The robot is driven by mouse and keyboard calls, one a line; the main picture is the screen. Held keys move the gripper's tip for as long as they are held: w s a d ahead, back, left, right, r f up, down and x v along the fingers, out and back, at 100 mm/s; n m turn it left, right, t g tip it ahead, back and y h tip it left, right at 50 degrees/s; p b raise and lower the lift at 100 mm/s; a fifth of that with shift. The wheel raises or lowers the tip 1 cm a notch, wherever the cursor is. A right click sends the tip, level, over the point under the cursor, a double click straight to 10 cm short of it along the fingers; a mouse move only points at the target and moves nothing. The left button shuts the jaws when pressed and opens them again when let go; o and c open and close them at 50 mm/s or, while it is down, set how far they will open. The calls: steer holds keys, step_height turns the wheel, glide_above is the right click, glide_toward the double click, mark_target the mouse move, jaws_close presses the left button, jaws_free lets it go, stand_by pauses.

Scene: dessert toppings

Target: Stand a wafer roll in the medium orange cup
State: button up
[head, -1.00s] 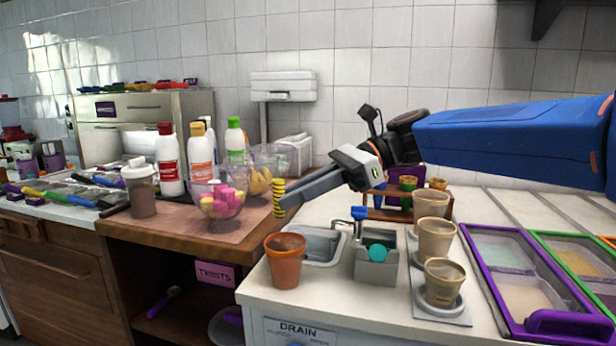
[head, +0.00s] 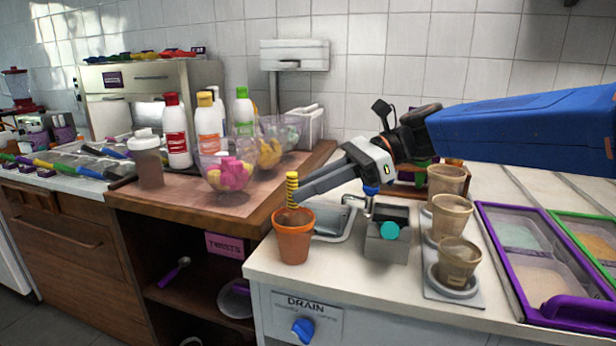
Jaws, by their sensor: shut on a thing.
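The wafer roll (head: 292,182) is yellow with dark stripes and upright. My gripper (head: 299,191) is shut on it, reaching in from the right. The orange cup (head: 293,244) stands near the left end of the white counter, open side up. The roll is in line with the cup's mouth, with its lower end at about the height of the far rim. I cannot tell whether that end is just inside the cup or still above it.
A small sink (head: 336,222) and a grey box with a teal disc (head: 387,247) are right of the cup. Several tan cups stand on a grey tray (head: 455,296). A glass bowl of pink and yellow pieces (head: 226,175) is on the wooden counter.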

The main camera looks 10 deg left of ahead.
steer(key=shift+f, duration=1.85)
steer(key=o, duration=0.9)
steer(key=shift+r, duration=3)
